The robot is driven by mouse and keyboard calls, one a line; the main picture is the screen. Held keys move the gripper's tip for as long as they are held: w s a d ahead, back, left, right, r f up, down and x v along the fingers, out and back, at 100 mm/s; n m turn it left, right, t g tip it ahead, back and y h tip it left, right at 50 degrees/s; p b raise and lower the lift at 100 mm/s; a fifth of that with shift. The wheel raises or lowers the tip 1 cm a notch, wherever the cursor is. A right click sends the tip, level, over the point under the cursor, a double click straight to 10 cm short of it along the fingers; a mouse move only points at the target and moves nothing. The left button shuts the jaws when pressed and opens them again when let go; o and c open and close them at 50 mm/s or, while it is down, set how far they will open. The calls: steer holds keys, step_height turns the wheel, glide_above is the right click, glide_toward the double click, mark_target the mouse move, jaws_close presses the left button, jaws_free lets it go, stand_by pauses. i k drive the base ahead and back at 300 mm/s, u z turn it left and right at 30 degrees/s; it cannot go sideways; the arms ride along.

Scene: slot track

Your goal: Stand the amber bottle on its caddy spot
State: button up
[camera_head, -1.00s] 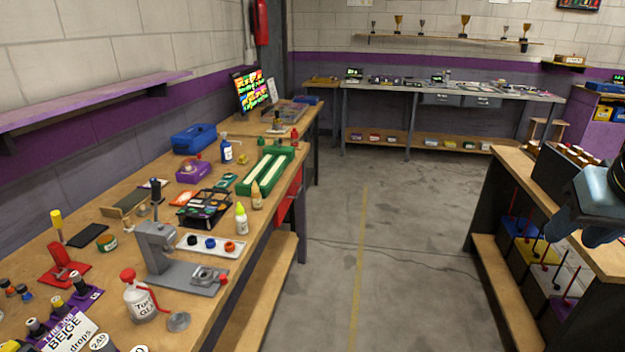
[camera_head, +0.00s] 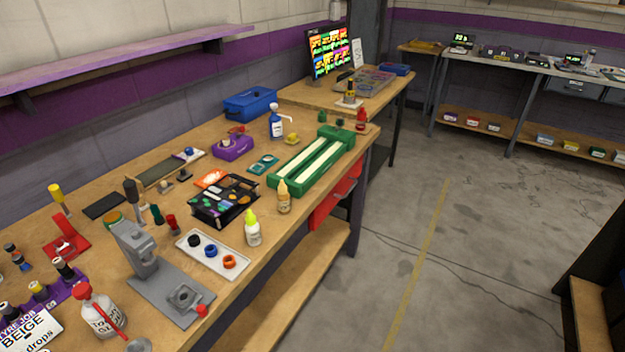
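A small amber-tan bottle (camera_head: 284,198) with a pointed tip stands upright near the front edge of the bench, right of a black tray of parts (camera_head: 224,200). A yellow-bodied bottle (camera_head: 350,92) with a dark top stands farther back on a white pad; I cannot tell for sure which bottle is the amber one. A purple rack (camera_head: 65,290) holding small dark-topped bottles sits at the lower left, partly behind a card reading "BEIGE drops" (camera_head: 30,331). I cannot tell whether this rack is the caddy. My gripper is not in view.
A white bottle with a yellow-green tip (camera_head: 253,229) stands close to the amber-tan one. A green slot track (camera_head: 312,163), a white tray of coloured rings (camera_head: 212,255) and a grey press (camera_head: 160,275) crowd the bench. The floor to the right (camera_head: 470,240) is open.

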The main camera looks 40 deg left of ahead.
mark_target(245, 199)
steer(key=u, duration=0.35)
steer(key=i, duration=0.9)
steer(key=u, duration=1)
steer(key=i, duration=0.3)
steer(key=u, duration=0.1)
steer(key=k, duration=0.9)
steer(key=u, duration=0.2)
steer(key=i, duration=0.9)
steer(key=z, duration=0.1)
